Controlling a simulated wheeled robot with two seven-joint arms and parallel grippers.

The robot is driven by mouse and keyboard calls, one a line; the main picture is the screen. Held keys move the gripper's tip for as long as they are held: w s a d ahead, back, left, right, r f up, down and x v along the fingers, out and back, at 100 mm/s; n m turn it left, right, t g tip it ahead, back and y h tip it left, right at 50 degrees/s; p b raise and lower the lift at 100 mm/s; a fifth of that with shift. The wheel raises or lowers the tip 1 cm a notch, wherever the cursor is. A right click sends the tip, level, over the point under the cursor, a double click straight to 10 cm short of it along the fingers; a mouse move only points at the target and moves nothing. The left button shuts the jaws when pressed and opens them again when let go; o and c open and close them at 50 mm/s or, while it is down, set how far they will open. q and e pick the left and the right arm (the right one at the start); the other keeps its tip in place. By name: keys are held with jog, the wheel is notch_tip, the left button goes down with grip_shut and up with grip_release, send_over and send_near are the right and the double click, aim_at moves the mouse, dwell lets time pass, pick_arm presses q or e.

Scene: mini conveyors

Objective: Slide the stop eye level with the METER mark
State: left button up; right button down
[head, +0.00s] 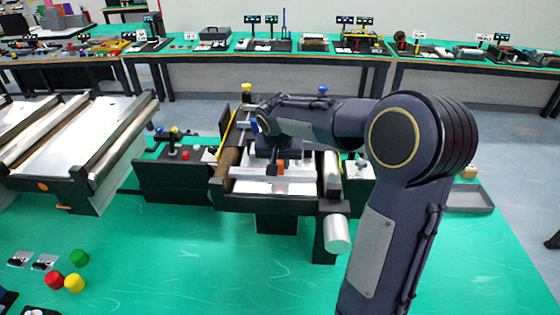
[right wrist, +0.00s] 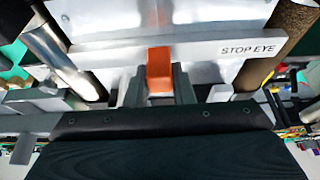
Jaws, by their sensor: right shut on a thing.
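The stop eye is a small orange block (right wrist: 159,66) in front of a pale rail lettered STOP EYE (right wrist: 248,49). It also shows as an orange spot in the head view (head: 281,166), on the middle mini conveyor (head: 226,171). My right gripper (right wrist: 160,90) is shut on the orange block, one dark finger at each side of it. In the head view the right gripper (head: 275,169) points down over the conveyor bed, and my arm hides part of the conveyor. I cannot make out the METER mark in either view. My left gripper is not in view.
A larger conveyor (head: 80,140) stands at the left. Red (head: 54,280), yellow (head: 74,283) and green (head: 79,258) knobs are at the lower left. A grey tray (head: 470,199) lies at the right. The green surface in front of the middle conveyor is mostly clear.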

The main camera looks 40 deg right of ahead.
jog(key=c, duration=1.2)
grip_release()
jog(key=shift+c, duration=0.2)
jog(key=shift+r, duration=0.15)
jog(key=b+v, duration=0.1)
jog(key=v, duration=0.6)
jog(key=shift+a+r, duration=0.15)
jog(key=shift+r, duration=0.1)
jog(key=shift+s, duration=0.25)
jog(key=s+a+f+n+t+y, duration=0.1)
jog(key=s+a+f+n+y, duration=0.2)
jog(key=s+a, duration=0.5)
jog(key=s+a+f+n+t+y, duration=0.1)
jog(key=s+a+f+n+y, duration=0.2)
jog(key=s, duration=1.2)
jog(key=a+f, duration=0.2)
jog(key=a, duration=0.3)
jog(key=shift+y, duration=0.3)
